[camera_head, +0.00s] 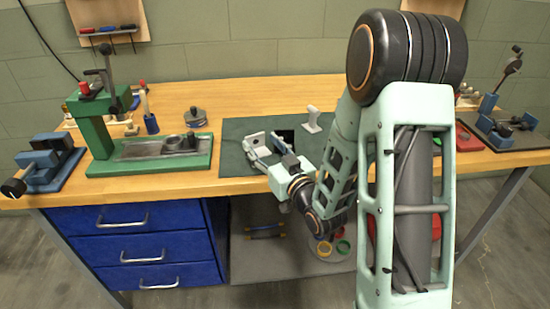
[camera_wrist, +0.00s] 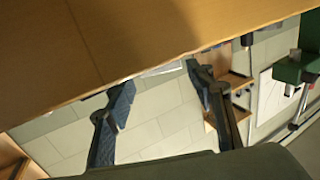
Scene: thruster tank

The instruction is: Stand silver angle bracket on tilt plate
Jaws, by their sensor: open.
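A small light-grey angled piece (camera_head: 312,120), which looks like the silver angle bracket, stands on the green mat toward its back. Neither task object can be made out in the wrist view.
A green press (camera_head: 98,125) and a blue vise (camera_head: 45,165) stand at left. A dark-based clamp (camera_head: 505,125) is at right. Blue drawers (camera_head: 135,245) are below.

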